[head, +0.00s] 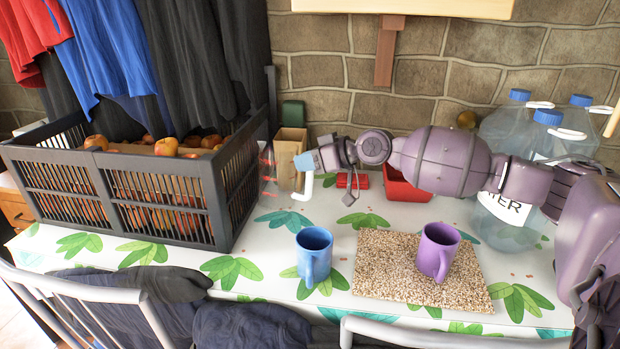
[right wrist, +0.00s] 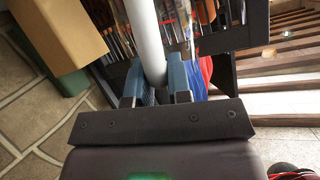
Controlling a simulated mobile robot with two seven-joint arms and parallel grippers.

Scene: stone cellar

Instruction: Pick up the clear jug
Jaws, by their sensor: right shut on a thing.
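The clear jug (head: 267,178) stands upright at the back of the table, just right of the black crate. It is see-through with faint red marks, and its white handle (head: 304,186) faces right. My right gripper (head: 306,162) is shut on the upper part of this handle. In the right wrist view, the white handle (right wrist: 146,42) runs between the two blue fingers of my right gripper (right wrist: 158,82). I cannot tell whether the jug's base touches the table. My left gripper is not in view.
A black crate (head: 150,228) of apples is close left of the jug. A cardboard box (head: 291,146) stands behind it. A blue mug (head: 314,250) is in front; a purple mug (head: 437,250) stands on a speckled mat (head: 385,270). Large water bottles (head: 510,125) are at the right.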

